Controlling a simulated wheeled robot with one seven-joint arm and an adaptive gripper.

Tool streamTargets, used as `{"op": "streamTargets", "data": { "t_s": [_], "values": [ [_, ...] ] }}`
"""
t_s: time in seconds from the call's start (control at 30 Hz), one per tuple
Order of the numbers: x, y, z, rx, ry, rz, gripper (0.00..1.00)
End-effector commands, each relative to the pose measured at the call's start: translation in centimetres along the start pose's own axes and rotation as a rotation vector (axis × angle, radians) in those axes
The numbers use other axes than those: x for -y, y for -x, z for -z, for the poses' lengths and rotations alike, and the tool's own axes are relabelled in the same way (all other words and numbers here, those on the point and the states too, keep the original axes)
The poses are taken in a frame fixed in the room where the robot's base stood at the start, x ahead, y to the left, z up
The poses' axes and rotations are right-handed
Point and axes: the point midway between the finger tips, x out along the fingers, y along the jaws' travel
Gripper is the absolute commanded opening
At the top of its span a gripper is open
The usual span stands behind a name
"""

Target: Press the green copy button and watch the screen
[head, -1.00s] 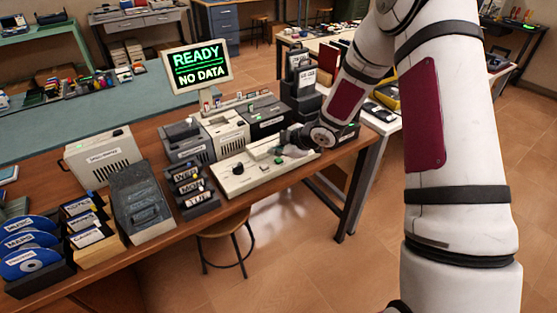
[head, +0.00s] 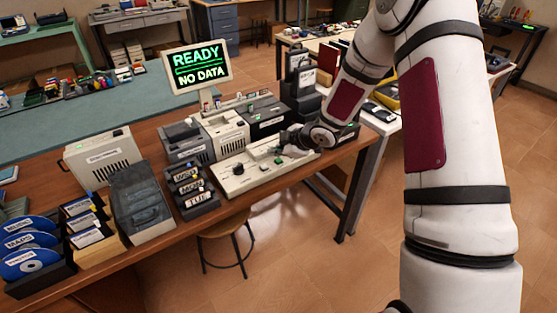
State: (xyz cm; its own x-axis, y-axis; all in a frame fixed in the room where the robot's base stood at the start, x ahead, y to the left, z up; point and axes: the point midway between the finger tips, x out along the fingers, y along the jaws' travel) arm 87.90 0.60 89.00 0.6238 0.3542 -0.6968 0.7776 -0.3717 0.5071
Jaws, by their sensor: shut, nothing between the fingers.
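The green copy button (head: 279,160) sits on the pale control panel (head: 240,182) at the front edge of the wooden table. The screen (head: 198,72) stands behind it and reads "READY" and "NO DATA" in green letters on black. My gripper (head: 290,150) is low over the right part of the panel, just up and right of the green button. Its fingers are small and partly hidden by the wrist. It looks shut and empty. I cannot tell whether its tips touch the panel; the green button shows clear of them.
Grey drive boxes (head: 187,141) stand behind the panel. Labelled day cartridges (head: 197,198) sit in a holder left of it. Blue discs (head: 28,262) and a dark case (head: 141,205) are farther left. A black rack (head: 302,88) stands close behind my wrist. A stool (head: 224,230) is under the table edge.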

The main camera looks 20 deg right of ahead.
Motion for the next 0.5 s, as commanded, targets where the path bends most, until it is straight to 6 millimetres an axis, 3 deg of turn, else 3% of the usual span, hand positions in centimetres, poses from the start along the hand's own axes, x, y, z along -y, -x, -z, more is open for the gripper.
{"op": "streamTargets", "data": {
  "t_s": [0.5],
  "values": [
    [0.44,-0.58,-0.42,0.000,0.001,0.000,0.00]
  ]
}}
